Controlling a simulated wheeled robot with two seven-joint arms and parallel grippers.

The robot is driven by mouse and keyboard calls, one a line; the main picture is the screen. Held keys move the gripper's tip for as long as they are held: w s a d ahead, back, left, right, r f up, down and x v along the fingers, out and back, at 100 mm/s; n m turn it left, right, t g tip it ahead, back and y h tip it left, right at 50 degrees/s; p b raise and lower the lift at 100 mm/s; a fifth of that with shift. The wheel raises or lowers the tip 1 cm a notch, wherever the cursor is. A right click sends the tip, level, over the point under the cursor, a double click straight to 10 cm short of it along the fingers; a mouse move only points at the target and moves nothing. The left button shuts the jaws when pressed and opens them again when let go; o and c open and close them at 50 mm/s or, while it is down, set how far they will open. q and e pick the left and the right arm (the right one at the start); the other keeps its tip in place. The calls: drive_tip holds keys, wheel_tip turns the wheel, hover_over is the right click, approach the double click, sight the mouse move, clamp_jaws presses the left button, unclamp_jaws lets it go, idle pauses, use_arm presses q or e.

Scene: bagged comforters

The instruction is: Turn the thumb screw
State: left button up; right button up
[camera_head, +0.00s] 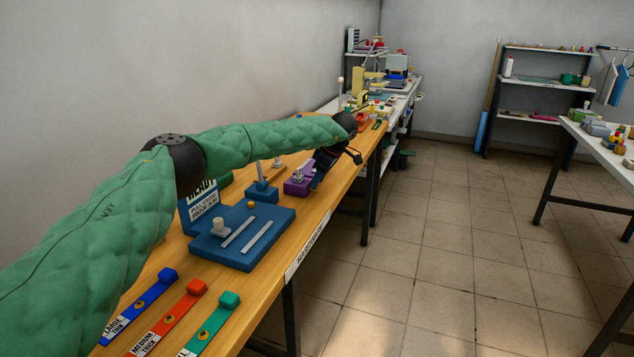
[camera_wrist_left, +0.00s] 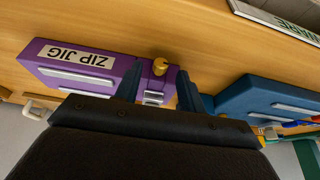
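A purple block marked ZIP JIG (camera_wrist_left: 95,66) lies on the wooden table in the left wrist view. A brass-coloured knob (camera_wrist_left: 160,65), which looks like the thumb screw, stands at one end of it beside a small metal piece (camera_wrist_left: 153,97). The purple block (camera_head: 297,187) also shows in the head view, partly hidden by my left gripper (camera_head: 328,166). In the left wrist view my left gripper (camera_wrist_left: 158,80) is open, with its dark fingers on either side of the knob. Whether they touch it I cannot tell. My right gripper is not in view.
A blue block (camera_wrist_left: 265,98) is close beside the purple one in the left wrist view. A larger blue board (camera_head: 240,237) with metal strips lies nearer on the table (camera_head: 262,310). Coloured labelled strips lie at the near end. The tiled floor (camera_head: 430,250) is open.

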use_arm(q)
drive_tip(key=shift+x, duration=0.9)
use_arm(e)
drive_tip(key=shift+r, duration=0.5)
